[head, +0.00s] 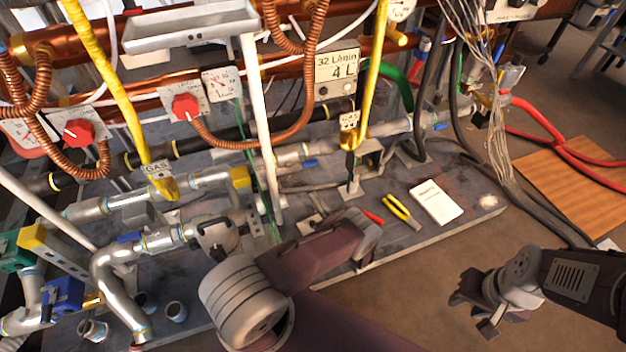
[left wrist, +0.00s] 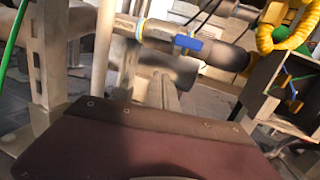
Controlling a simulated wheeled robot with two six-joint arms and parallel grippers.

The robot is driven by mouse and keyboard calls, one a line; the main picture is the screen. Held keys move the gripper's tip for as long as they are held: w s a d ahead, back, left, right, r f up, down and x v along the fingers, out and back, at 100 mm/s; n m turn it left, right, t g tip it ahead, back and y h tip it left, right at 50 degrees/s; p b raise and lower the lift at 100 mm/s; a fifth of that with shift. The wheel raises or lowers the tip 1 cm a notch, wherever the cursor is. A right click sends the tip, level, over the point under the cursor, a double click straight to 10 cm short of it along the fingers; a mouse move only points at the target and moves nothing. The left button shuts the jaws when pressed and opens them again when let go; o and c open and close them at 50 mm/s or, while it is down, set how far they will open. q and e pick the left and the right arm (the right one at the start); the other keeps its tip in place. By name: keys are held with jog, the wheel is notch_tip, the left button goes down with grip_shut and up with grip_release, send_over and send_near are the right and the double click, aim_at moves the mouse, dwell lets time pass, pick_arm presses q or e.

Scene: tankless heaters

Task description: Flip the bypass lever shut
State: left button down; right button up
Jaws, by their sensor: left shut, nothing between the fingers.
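A small blue lever (left wrist: 188,43) sits on a metal pipe in the left wrist view, lying roughly along the pipe. A small blue lever also shows on the middle pipe in the head view (head: 309,163); I cannot tell for sure which lever is the bypass one. My left gripper (head: 318,214) is low in front of that pipe, partly hidden by its own arm. Its grey fingers (left wrist: 168,92) are shut and empty, below the lever and apart from it. My right gripper (head: 473,311) is open and empty over the floor at the lower right.
A white post (head: 258,120) and yellow pipe (head: 372,75) stand near the lever. Other blue handles sit on the left (head: 130,237) and right pipes (head: 440,127). Yellow-handled pliers (head: 400,210) and a white booklet (head: 436,202) lie on the bench.

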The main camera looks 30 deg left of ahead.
aim_at(310, 163)
pick_arm(q)
jog(key=d+f+m+t, duration=0.1)
jog(key=t, duration=0.1)
jog(key=d+f+m+t+h, duration=0.1)
jog(key=d+m+t, duration=0.1)
jog(key=shift+f+t, duration=0.3)
jog(key=shift+f, duration=0.05)
jog(key=w+a+r+b, duration=0.3)
jog(key=w+a+r, duration=0.3)
jog(key=a, duration=0.1)
jog(key=shift+w+a+r, duration=0.2)
